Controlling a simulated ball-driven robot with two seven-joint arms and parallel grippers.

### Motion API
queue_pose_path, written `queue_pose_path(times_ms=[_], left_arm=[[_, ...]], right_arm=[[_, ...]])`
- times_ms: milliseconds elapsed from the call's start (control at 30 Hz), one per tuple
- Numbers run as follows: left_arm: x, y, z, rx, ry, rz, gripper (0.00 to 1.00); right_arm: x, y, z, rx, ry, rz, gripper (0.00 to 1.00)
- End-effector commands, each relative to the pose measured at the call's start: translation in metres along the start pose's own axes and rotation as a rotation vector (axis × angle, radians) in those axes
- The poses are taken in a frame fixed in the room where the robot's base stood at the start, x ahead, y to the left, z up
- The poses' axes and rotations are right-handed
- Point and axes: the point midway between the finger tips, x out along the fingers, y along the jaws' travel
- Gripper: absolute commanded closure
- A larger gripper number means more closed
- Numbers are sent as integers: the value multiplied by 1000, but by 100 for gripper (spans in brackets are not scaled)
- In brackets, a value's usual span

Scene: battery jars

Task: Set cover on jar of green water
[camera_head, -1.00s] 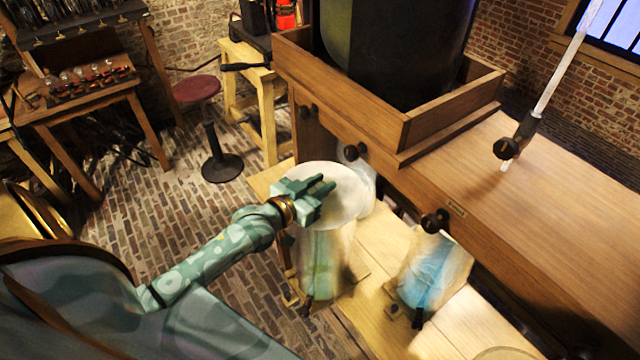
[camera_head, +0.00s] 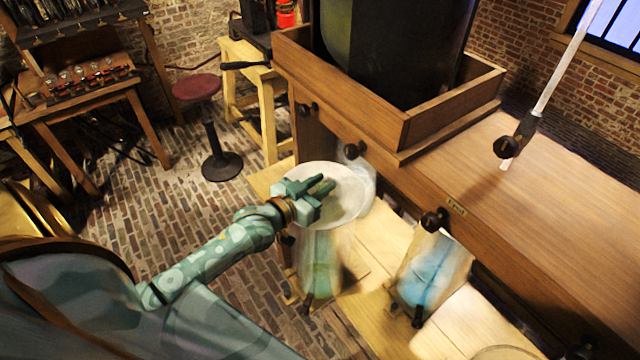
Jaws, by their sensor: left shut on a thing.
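The cover is a round white disc (camera_head: 345,205). My left gripper (camera_head: 322,188) is shut on it from above, near its middle. The cover is over the top of the jar of green water (camera_head: 322,268), a clear glass jar with a green tint low down, standing on the pale wooden bench. The cover hides the jar's rim, so I cannot tell whether the two touch. My right gripper is not in view.
A jar of blue water (camera_head: 432,272) stands to the right on the pale bench (camera_head: 375,325). The wooden cabinet (camera_head: 540,220) with dark knobs rises close behind the jars. A red stool (camera_head: 197,88) stands on the brick floor at the left.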

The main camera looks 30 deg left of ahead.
Motion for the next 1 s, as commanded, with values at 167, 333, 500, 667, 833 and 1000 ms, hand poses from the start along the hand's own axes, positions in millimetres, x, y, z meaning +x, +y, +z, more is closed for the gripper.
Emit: queue_pose_path(times_ms=[167, 333, 500, 667, 833, 1000], left_arm=[[1, 0, 3, 0, 2, 0, 100], [1, 0, 3, 0, 2, 0, 66], [0, 0, 4, 0, -1, 0, 66], [-8, 0, 4, 1, -4, 0, 66], [-25, 0, 2, 0, -2, 1, 66], [-41, 0, 3, 1, -3, 0, 66]], right_arm=[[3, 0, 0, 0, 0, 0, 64], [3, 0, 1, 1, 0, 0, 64], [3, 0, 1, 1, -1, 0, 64], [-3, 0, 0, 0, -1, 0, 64], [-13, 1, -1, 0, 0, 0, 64], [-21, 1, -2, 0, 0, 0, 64]])
